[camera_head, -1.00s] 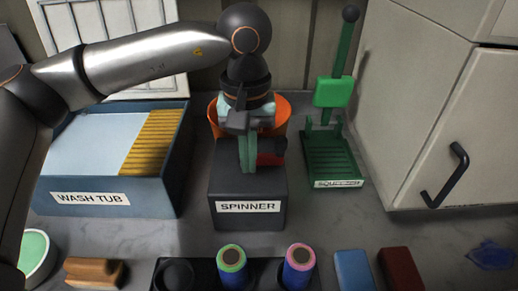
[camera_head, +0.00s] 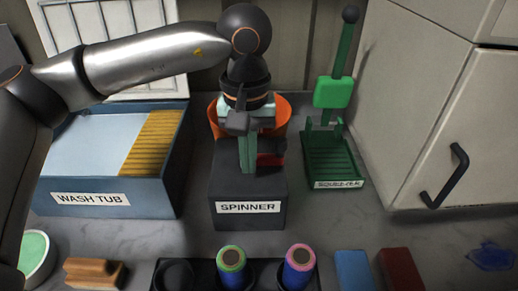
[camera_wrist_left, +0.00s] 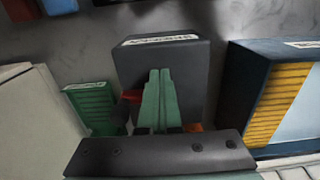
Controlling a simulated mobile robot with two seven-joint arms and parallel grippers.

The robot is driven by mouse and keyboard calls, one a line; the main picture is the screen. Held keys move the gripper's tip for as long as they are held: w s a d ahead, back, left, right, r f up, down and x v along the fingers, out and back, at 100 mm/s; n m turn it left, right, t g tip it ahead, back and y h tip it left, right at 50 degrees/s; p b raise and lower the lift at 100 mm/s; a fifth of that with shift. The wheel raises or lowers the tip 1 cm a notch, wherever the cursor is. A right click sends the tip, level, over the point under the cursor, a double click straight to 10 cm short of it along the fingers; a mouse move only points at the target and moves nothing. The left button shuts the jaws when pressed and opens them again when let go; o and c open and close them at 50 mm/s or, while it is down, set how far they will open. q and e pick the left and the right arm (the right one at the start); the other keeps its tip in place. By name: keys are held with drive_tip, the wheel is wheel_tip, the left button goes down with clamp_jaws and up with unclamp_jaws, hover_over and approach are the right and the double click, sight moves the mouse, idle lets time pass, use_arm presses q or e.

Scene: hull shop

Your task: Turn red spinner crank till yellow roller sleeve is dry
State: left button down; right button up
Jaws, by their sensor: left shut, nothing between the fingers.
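The dark grey spinner box (camera_head: 248,190) stands in the middle of the counter, with an orange drum (camera_head: 284,117) behind its top. The red spinner crank (camera_head: 270,159) shows just right of my left gripper's fingers. My left gripper (camera_head: 249,170) points down in front of the spinner, its pale green fingers together and empty. In the left wrist view the closed fingers (camera_wrist_left: 159,72) lie over the spinner box (camera_wrist_left: 185,65), with a bit of red crank (camera_wrist_left: 131,96) beside them. I cannot tell whether they touch the crank. No yellow roller sleeve shows; the drum's inside is hidden by my gripper.
A blue wash tub (camera_head: 110,197) with a yellow ribbed board (camera_head: 150,142) stands left. A green squeezer (camera_head: 333,160) and a pale cabinet (camera_head: 420,110) stand right. A black rack (camera_head: 265,275) in front holds a green-topped sleeve (camera_head: 231,265) and a pink-topped sleeve (camera_head: 300,265).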

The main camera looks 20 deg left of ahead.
sight(250, 184)
use_arm(q)
drive_tip(key=shift+f, duration=0.2)
idle(0.5)
drive_tip(key=shift+f+b, duration=1.35)
drive_tip(key=shift+f, duration=0.15)
drive_tip(key=shift+r, duration=0.45)
